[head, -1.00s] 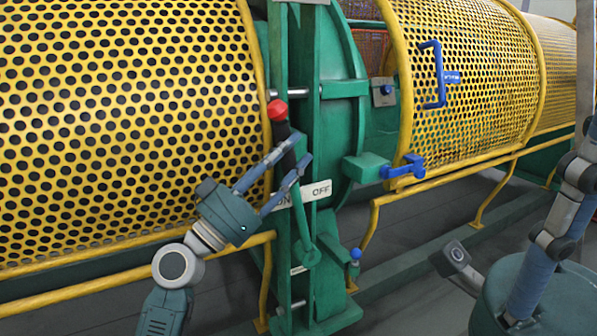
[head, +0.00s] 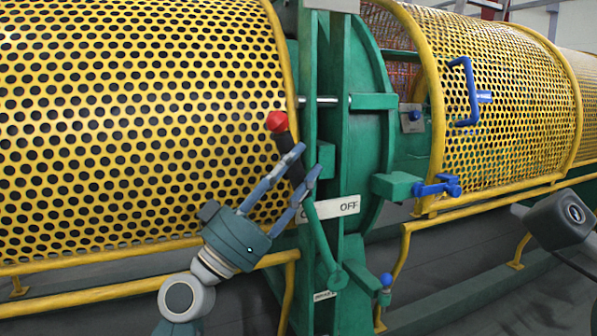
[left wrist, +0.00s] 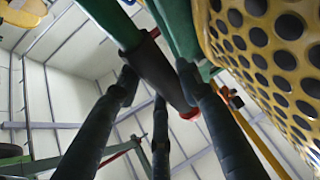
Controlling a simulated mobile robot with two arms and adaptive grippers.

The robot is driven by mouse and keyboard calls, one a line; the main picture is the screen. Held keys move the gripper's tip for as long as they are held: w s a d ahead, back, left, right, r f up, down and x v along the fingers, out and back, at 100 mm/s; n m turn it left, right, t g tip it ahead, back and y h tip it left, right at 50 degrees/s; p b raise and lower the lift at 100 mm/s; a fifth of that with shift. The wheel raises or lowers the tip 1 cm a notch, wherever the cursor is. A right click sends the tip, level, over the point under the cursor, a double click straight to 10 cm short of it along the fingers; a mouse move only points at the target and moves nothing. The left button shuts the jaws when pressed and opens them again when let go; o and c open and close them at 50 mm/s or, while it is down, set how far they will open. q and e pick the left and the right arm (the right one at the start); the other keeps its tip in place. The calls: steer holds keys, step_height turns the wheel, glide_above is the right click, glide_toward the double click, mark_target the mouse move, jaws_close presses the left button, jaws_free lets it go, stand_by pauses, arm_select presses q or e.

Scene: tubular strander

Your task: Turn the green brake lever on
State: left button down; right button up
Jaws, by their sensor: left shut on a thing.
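The brake lever has a green rod (head: 319,235), a black grip (head: 290,158) and a red knob (head: 277,121). It leans to the left from its pivot low on the green frame. My left gripper (head: 300,172) is shut on the black grip, below the red knob. In the left wrist view, my left gripper's fingers (left wrist: 158,92) are around the black grip (left wrist: 160,70), and the red knob (left wrist: 190,114) shows past them. The white label plate (head: 340,207) behind the lever shows "OFF"; its left part is mostly hidden by the lever and gripper.
A yellow perforated guard (head: 130,120) stands close behind my left gripper. A green frame (head: 355,140) rises just right of the lever. A blue handle (head: 466,92) and blue latch (head: 438,187) sit on the right guard. Yellow rails (head: 110,295) run low in front.

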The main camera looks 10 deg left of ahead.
arm_select(q)
steer(key=shift+f, duration=0.15)
steer(key=c, duration=1.5)
jaws_free()
steer(key=shift+o, duration=0.5)
steer(key=shift+s+a, duration=0.15)
steer(key=shift+a, duration=0.1)
steer(key=v, duration=1.2)
